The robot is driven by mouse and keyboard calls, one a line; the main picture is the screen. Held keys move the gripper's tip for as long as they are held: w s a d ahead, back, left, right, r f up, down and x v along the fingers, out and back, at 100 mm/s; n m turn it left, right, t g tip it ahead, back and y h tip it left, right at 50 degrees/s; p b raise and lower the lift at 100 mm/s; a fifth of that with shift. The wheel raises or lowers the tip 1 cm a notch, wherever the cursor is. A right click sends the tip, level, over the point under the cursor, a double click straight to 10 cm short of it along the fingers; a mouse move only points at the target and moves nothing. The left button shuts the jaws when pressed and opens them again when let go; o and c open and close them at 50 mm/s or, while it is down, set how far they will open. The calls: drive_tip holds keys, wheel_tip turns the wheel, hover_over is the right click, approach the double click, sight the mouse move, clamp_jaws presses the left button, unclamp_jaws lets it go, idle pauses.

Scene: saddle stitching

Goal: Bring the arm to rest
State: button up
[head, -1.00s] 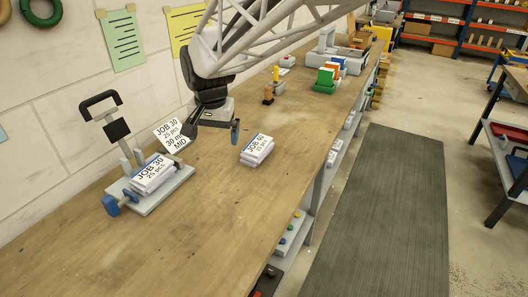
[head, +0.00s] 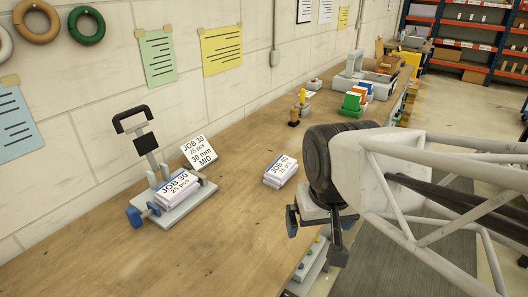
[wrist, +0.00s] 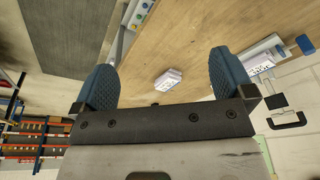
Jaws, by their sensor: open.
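My gripper (head: 317,228) is open and empty in the head view, at the right of the workbench near its front edge. In the wrist view my gripper (wrist: 162,85) shows two blue fingertips spread wide with nothing between them. The workbench (head: 110,262) is wooden. A JOB 40 stack (head: 280,171) lies on the bench left of my gripper, apart from it; it also shows in the wrist view (wrist: 168,80). A JOB 30 stack (head: 174,190) sits on the grey stapling fixture (head: 190,211) at the left.
A JOB 30 card (head: 200,152) stands behind the fixture. Green, white and orange blocks (head: 354,100) and a grey machine (head: 365,75) stand farther back.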

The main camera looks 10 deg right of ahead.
drive_tip(key=shift+s+d+f, duration=0.15)
drive_tip(key=shift+s, duration=0.3)
drive_tip(key=shift+s+d+f, duration=0.1)
drive_tip(key=shift+s+f, duration=0.05)
drive_tip(key=shift+s, duration=0.25)
drive_tip(key=shift+c, duration=0.2)
